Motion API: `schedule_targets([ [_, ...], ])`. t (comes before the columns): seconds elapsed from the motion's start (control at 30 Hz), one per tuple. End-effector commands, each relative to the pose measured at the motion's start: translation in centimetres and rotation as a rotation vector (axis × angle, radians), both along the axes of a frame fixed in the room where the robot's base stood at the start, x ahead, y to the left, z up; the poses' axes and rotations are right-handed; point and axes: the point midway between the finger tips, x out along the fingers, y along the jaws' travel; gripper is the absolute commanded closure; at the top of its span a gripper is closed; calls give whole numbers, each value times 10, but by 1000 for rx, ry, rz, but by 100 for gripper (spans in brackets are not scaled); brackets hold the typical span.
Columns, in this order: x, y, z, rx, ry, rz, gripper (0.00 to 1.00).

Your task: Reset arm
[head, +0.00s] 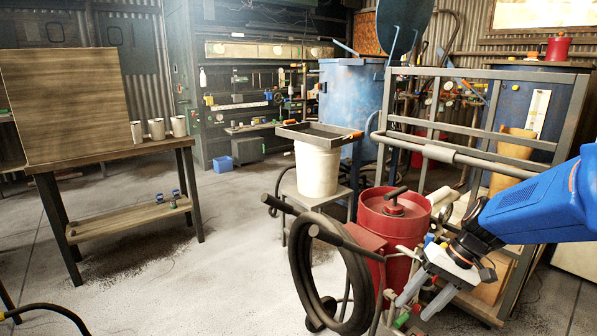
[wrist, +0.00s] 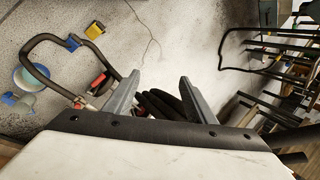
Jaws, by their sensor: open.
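My gripper (head: 413,309) is at the lower right of the head view, at the end of my blue arm (head: 540,200). Its two grey fingers point down and stand apart with nothing between them. It is in front of and slightly right of the red blast pot (head: 376,222), near the pot's lower fittings; whether it touches them I cannot tell. In the wrist view, the open fingers (wrist: 158,80) frame dark hose-like shapes and pale floor. The pot has a dark T-handle on its lid (head: 396,197). A thick black hose (head: 303,270) hangs coiled at its left.
A white bucket (head: 317,168) bearing a dark tray (head: 318,134) stands on a stand behind the pot. A grey metal frame (head: 470,160) rises close behind my arm. The floor between is clear.

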Motion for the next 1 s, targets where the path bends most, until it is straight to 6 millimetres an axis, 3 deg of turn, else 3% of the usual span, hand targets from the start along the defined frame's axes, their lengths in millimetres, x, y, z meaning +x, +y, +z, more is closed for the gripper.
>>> schedule_targets([
  [0.3,-58,11,25,-188,-104,41,50],
  [0.6,-106,10,42,-346,-233,56,50],
  [1.0,-153,0,55,-493,-417,47,50],
])
